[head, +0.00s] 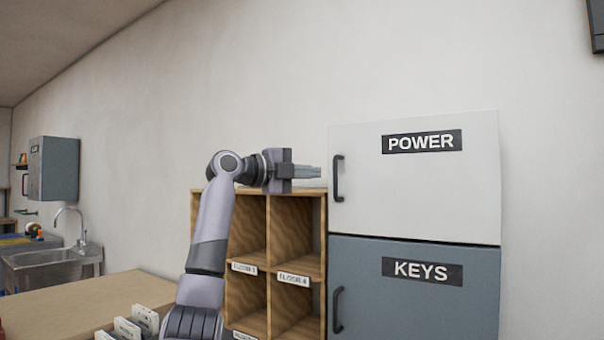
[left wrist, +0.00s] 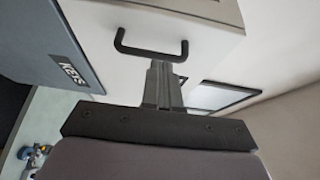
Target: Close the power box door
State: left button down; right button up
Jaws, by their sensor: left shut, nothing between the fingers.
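The white power box door (head: 420,195), labelled POWER, fills the upper right of the head view. It looks shut or nearly shut, with a thin dark line along its bottom edge. Its black handle (head: 338,178) is at its left edge and also shows in the left wrist view (left wrist: 150,55). My left gripper (head: 316,172) is shut and empty, its fingers pointing right, just left of the handle. In the left wrist view its fingertips (left wrist: 162,66) are close to the handle; I cannot tell whether they touch. My right gripper is not in view.
The grey-blue KEYS door (head: 415,305) lies directly below, with its own black handle (head: 338,310). A wooden pigeonhole shelf (head: 266,195) stands left of the boxes, beneath my left gripper. A table (head: 80,300) and a sink (head: 55,263) are farther left.

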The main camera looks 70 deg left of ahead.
pick_arm(q)
jog(key=s+a+b, duration=0.1)
jog(key=s+a, duration=0.2)
jog(key=s, duration=0.6)
jog(key=shift+s+a, duration=0.3)
jog(key=shift+a, duration=0.05)
jog(key=shift+r, duration=0.1)
